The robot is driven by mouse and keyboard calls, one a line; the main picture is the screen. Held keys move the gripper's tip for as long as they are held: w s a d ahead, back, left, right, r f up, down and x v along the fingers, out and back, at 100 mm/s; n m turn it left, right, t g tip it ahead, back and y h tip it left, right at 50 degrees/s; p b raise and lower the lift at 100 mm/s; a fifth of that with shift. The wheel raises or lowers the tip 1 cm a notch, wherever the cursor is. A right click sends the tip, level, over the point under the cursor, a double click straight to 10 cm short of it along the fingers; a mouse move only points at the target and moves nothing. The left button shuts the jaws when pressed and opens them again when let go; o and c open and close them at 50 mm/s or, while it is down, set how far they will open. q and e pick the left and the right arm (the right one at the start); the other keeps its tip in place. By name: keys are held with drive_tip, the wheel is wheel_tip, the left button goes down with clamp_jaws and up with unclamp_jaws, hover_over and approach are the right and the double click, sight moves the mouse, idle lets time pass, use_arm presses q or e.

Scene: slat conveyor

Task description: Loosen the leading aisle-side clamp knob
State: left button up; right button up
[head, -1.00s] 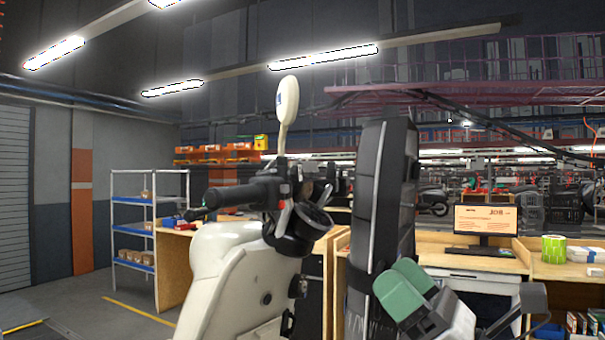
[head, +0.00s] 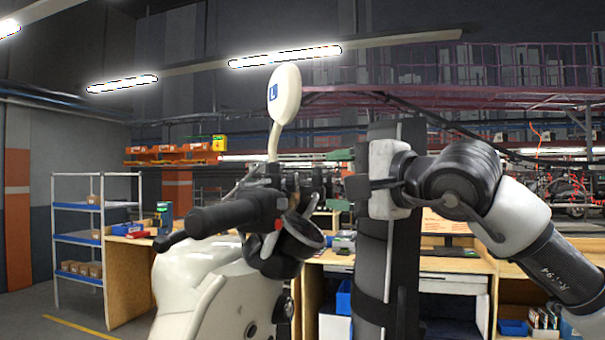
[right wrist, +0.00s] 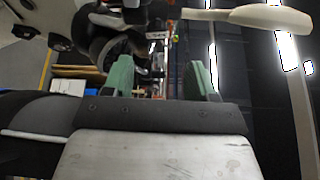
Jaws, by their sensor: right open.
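I cannot make out the clamp knob in either view. A cream scooter (head: 205,290) stands in front of me, with its handlebar grip (head: 228,215) pointing left and a round mirror (head: 285,92) above. There, dark handlebar parts (right wrist: 108,42) show at and behind the left finger, and the mirror (right wrist: 270,17) is at upper right. My left gripper is not in view.
A dark upright post (head: 371,275) with a strap stands right of the scooter, behind my right arm. A wooden workbench (head: 450,264) with a monitor is farther back. A shelf rack (head: 80,205) stands at left. Open floor shows at lower left.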

sight(296, 184)
drive_tip(key=p+x, duration=0.1)
drive_tip(key=x, duration=0.3)
drive_tip(key=shift+w+a, duration=0.2)
drive_tip(key=shift+a, duration=0.2)
drive_tip(key=p+x, duration=0.1)
drive_tip(key=x, duration=0.2)
drive_tip(key=shift+f, duration=0.15)
drive_tip(key=shift+w+a, duration=0.1)
drive_tip(key=shift+w+f, duration=0.1)
drive_tip(key=shift+c, duration=1.1)
drive_tip(key=c, duration=0.5)
use_arm(q)
drive_tip(key=r, duration=0.2)
drive_tip(key=shift+w+a+r, duration=0.1)
drive_tip(key=shift+a+r, duration=0.15)
drive_tip(key=shift+r, duration=0.15)
use_arm(e)
drive_tip(key=shift+c, duration=1.1)
